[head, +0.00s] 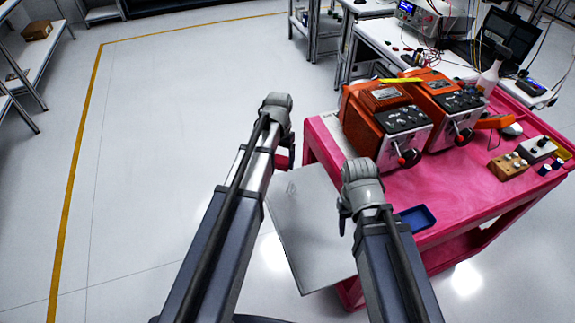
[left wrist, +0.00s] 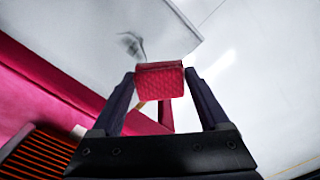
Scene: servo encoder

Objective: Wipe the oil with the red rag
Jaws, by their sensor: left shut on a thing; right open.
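My left gripper (left wrist: 158,86) is shut on the red rag (left wrist: 160,80), which is folded into a small textured block between the fingertips. In the head view a bit of the red rag (head: 283,162) shows beside my left arm; the fingers there are mostly hidden. The oil (left wrist: 132,45) is a dark grey smear on a pale flat panel (left wrist: 60,28), just beyond the rag in the left wrist view. In the head view the oil (head: 291,187) is a faint mark on the panel (head: 315,240). I cannot tell whether the rag touches the panel. My right gripper (head: 343,222) is open and empty over the panel's right side.
A pink cart (head: 470,195) stands right of the panel. It carries orange machines (head: 385,120), a blue tray (head: 417,217) and small parts. A bench with electronics (head: 430,20) is behind. The floor (head: 160,150) at left is clear.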

